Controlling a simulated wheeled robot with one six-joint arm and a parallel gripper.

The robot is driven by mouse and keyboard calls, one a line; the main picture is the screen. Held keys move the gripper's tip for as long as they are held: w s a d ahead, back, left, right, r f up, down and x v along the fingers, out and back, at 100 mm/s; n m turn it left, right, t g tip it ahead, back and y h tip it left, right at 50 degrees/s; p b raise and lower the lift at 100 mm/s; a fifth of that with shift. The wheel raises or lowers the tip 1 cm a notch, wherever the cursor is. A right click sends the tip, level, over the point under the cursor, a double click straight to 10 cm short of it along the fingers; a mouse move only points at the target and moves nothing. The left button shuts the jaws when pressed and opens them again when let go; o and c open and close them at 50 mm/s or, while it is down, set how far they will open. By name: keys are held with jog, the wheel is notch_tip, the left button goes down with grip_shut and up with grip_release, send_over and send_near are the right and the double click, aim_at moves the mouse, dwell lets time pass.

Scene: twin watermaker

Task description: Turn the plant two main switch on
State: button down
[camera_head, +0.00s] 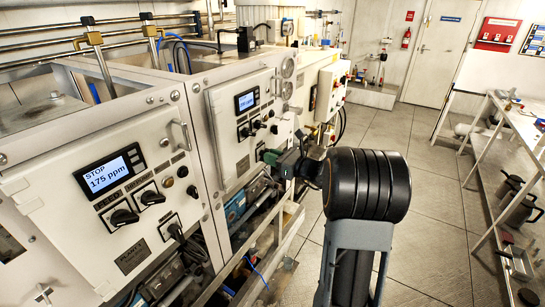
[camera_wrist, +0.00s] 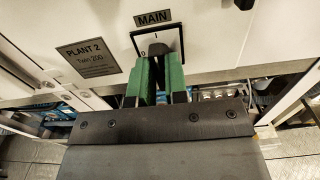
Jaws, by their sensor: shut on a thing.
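The plant two main switch (camera_wrist: 158,48) is a dark knob on a small white plate under a "MAIN" label (camera_wrist: 153,18) in the wrist view. The plant two nameplate (camera_wrist: 88,58) is to its left. My gripper (camera_wrist: 161,66) has green fingers, one on each side of the knob, and is shut on it. The fingers hide part of the knob, and I cannot tell its exact setting. In the head view my gripper (camera_head: 273,157) reaches the lower right front of the plant two cabinet (camera_head: 228,150); the switch is hidden there.
The plant two display (camera_head: 246,101) is lit, its text too small to read. On the left, the plant one display (camera_head: 107,174) reads "STOP 175 ppm". Open frames with pipes and equipment are below both panels. Grey floor (camera_head: 440,220) is clear to the right, before a bench (camera_head: 500,110).

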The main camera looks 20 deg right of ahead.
jog(key=c, duration=1.1)
grip_release()
jog(key=shift+c, duration=0.2)
jog(key=shift+s+d, duration=0.1)
jog(key=b+v, duration=0.2)
jog(key=v, duration=1.1)
jog(key=shift+s+d+b, duration=0.2)
jog(key=shift+b, duration=0.1)
